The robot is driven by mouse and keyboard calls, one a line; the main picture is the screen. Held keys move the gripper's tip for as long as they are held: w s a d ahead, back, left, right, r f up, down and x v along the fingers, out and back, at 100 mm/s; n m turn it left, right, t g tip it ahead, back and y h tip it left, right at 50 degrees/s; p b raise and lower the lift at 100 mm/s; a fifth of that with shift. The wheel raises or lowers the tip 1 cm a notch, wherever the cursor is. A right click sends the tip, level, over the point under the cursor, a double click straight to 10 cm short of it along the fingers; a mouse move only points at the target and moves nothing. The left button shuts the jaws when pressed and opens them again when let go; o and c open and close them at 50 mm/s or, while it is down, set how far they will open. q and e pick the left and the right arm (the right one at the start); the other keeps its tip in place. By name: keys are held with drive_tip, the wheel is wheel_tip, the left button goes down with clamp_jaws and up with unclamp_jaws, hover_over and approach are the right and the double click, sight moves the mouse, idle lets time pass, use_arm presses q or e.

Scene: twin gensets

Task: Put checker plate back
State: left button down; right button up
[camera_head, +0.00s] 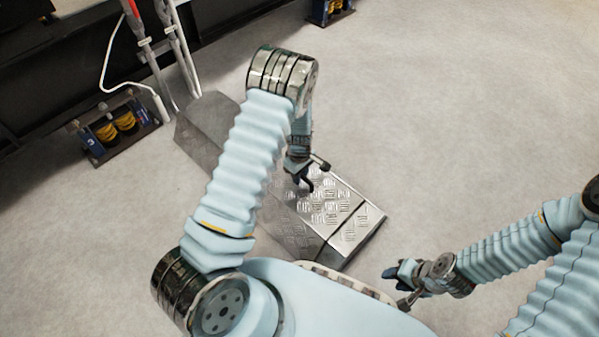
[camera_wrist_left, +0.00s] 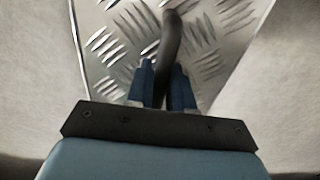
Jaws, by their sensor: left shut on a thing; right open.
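The checker plate (camera_head: 335,205) is silver with a raised tread pattern. In the head view it lies on top of a long, low metal channel on the floor, in front of me. Its tread pattern also fills the upper middle of the left wrist view (camera_wrist_left: 120,40). My left gripper (camera_head: 303,178) is above the plate and shut on a dark curved handle (camera_wrist_left: 171,45), which shows between its blue fingers in the left wrist view. My right gripper (camera_head: 398,275) is open and empty, to the right of the plate's near end. My left arm hides part of the channel.
The channel's bare far end (camera_head: 205,125) reaches toward a white post and hose. A blue mount with yellow springs (camera_head: 115,130) stands at the left by a dark frame. Another mount (camera_head: 325,10) is at the top. The floor at the right (camera_head: 480,120) is clear.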

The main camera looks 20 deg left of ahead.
use_arm(q)
drive_tip(key=c, duration=1)
unclamp_jaws()
